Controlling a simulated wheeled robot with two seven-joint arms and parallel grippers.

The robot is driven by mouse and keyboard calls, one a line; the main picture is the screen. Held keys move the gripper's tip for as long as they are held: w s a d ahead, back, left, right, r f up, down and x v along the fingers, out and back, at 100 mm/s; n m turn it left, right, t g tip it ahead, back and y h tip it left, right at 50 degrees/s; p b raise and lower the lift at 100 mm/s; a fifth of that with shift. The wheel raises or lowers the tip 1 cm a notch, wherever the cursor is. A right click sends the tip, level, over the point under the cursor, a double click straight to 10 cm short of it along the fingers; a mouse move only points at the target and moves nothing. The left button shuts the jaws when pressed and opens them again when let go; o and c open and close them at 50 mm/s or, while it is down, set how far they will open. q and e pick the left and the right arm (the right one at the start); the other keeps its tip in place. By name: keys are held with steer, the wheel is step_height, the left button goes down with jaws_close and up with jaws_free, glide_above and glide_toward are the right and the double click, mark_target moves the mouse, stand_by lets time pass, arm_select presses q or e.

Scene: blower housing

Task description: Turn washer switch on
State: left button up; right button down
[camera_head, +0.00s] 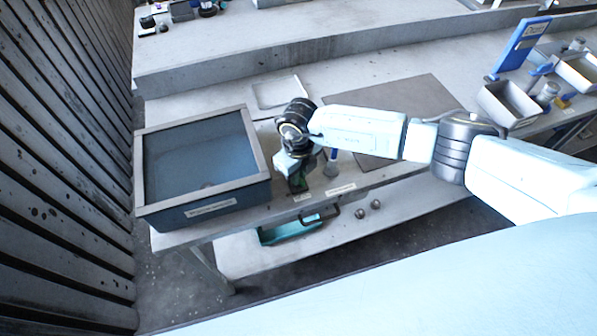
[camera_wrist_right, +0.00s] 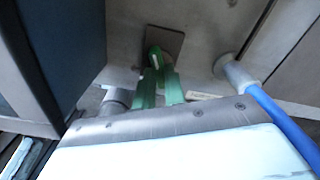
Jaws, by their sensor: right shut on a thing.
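The washer is a blue-grey basin (camera_head: 203,213) with a pale rim, at the left of the bench in the head view. Its dark side fills the left of the right wrist view (camera_wrist_right: 65,50). The washer switch (camera_wrist_right: 155,56) is a small green piece with a light mark on a brown plate, right of the basin. My right gripper (camera_head: 297,188) reaches down beside the basin near the bench's front edge. In the wrist view its green fingers (camera_wrist_right: 160,80) are closed at the switch; the exact contact is partly hidden. My left gripper is not in view.
A grey mat (camera_head: 410,95) and a shallow tray (camera_head: 279,92) lie on the bench. A teal bin (camera_head: 285,230) and round metal parts sit on the lower shelf. Grey bins (camera_head: 508,104) stand far right.

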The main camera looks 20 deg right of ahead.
steer(key=m+p, duration=0.1)
steer(key=m, duration=0.4)
steer(key=shift+a+r+m, duration=0.1)
steer(key=shift+m, duration=0.3)
steer(key=m+p, duration=0.1)
steer(key=m, duration=0.4)
steer(key=shift+a, duration=0.1)
steer(key=shift+w, duration=0.1)
steer(key=c, duration=1.5)
jaws_free()
steer(key=shift+o, duration=0.2)
step_height(320, 180, up, 13)
steer(key=shift+r, duration=0.15)
